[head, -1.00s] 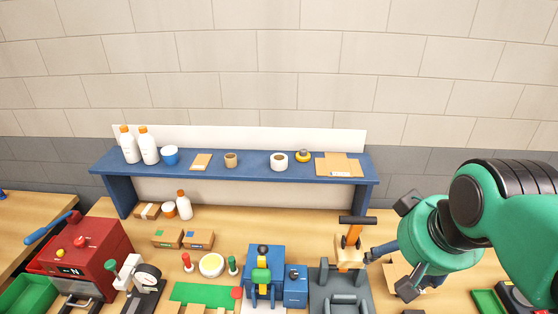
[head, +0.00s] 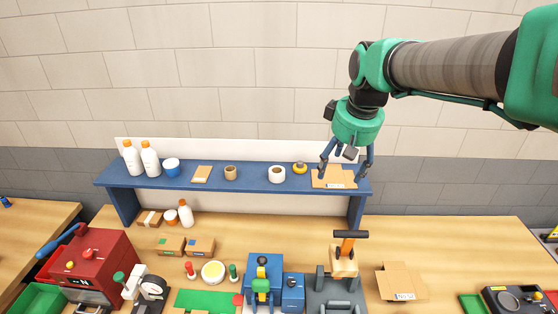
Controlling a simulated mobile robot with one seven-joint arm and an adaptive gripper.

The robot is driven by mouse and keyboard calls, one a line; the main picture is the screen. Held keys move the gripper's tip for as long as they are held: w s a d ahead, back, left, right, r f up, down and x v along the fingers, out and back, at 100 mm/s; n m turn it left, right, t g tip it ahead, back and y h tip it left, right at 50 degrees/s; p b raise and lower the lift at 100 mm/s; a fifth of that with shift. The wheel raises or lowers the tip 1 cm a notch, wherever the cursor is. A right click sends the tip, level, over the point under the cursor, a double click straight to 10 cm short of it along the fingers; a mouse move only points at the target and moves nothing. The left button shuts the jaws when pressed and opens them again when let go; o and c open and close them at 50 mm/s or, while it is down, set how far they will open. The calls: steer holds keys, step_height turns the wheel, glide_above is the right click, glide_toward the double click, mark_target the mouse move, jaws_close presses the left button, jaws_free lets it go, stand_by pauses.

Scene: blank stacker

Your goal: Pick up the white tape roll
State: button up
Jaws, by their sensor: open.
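The white tape roll (head: 277,174) lies flat on the blue shelf, right of the middle, with its dark core facing up. My gripper (head: 345,171) hangs fingers down over the right end of the shelf. It is open and empty, to the right of the white roll and apart from it. Its fingers are in front of flat brown cardboard pieces (head: 330,177); I cannot tell whether they touch.
The blue shelf (head: 215,183) also holds a yellow tape roll (head: 299,168) between the white roll and my gripper, a brown roll (head: 231,172), a blue-and-white tub (head: 171,167) and white bottles (head: 133,158). Machines, including a red one (head: 92,263), stand on the bench below.

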steer(key=w+a+f+n+p, duration=0.2)
steer(key=w+a, duration=0.3)
steer(key=w, duration=0.3)
steer(key=w+a+f+n+g+p, duration=0.1)
steer(key=w+a+f+p, duration=0.2)
steer(key=w, duration=0.6)
steer(key=w+a+f+n+g+p, duration=0.1)
steer(key=w+a+f+n+p, duration=0.1)
steer(key=w+a, duration=0.6)
steer(key=shift+w+f+n+p, duration=0.35)
steer(key=shift+f+p, duration=0.4)
steer(key=shift+p, duration=0.4)
steer(key=shift+a, duration=0.1)
steer(key=p, duration=0.1)
glide_above(277, 171)
steer(key=s, duration=0.2)
steer(key=shift+d+f, duration=0.15)
steer(key=shift+f, duration=2)
steer(key=shift+d+f, duration=0.15)
steer(key=shift+f, duration=2)
steer(key=shift+f, duration=0.1)
steer(key=shift+a+f+p, duration=0.15)
steer(key=shift+f+p, duration=0.3)
steer(key=shift+f, duration=0.8)
steer(key=shift+a+f+p, duration=0.1)
steer(key=shift+f+p, duration=0.3)
steer(key=shift+f, duration=0.8)
